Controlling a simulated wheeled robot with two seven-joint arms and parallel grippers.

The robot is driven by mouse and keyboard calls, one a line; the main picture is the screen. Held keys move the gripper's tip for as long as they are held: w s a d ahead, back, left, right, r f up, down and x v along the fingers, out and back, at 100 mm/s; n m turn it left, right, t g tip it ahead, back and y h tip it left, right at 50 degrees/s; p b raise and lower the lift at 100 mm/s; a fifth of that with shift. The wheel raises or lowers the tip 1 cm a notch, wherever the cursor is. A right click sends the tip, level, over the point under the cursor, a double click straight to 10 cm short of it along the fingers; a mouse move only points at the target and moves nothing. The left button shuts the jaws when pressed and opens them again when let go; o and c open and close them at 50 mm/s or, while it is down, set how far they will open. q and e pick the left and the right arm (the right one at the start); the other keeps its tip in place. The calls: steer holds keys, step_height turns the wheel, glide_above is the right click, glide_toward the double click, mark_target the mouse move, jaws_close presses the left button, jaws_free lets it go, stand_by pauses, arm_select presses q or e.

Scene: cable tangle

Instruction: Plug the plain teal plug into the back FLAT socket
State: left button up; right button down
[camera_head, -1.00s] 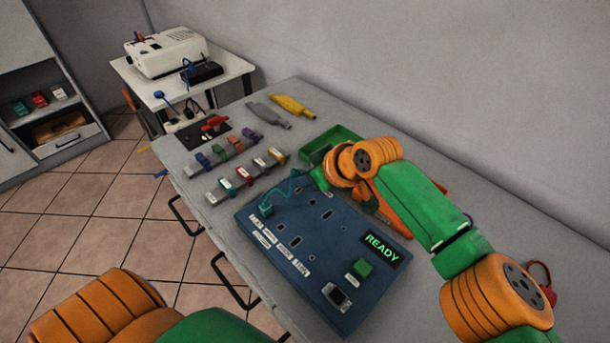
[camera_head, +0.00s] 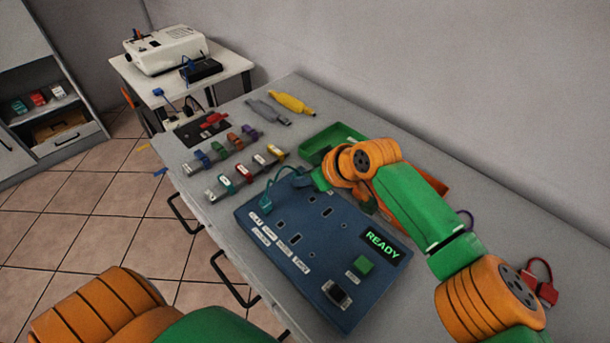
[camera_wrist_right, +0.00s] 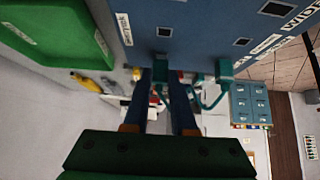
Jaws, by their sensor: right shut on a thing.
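My right gripper (camera_head: 308,183) is shut on a teal plug (camera_wrist_right: 161,62) at the far edge of the blue board (camera_head: 355,305). The plug is between the fingertips (camera_wrist_right: 166,78) in the right wrist view, over the end of the board. The back FLAT socket is hidden at the plug, and I cannot tell whether the plug is seated. A teal cable runs from it to another teal plug (camera_head: 266,205), which stands at the front position beside the FLAT label (camera_head: 256,219). That plug also shows in the right wrist view (camera_wrist_right: 224,70). My left gripper is out of view.
Several coloured plugs sit on grey racks (camera_head: 216,192) left of the board. A green tray (camera_head: 318,144) stands close behind my right gripper. Grey (camera_head: 268,112) and yellow (camera_head: 292,102) tools lie farther back. The board carries a READY display (camera_head: 382,243) and a green button (camera_head: 362,265).

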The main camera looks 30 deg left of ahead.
steer(key=shift+f+b, duration=0.35)
steer(key=shift+f, duration=0.2)
steer(key=c, duration=0.7)
jaws_free()
steer(key=shift+o, duration=0.2)
steer(key=v, duration=0.7)
steer(key=shift+d, duration=0.1)
steer(key=shift+s, duration=0.15)
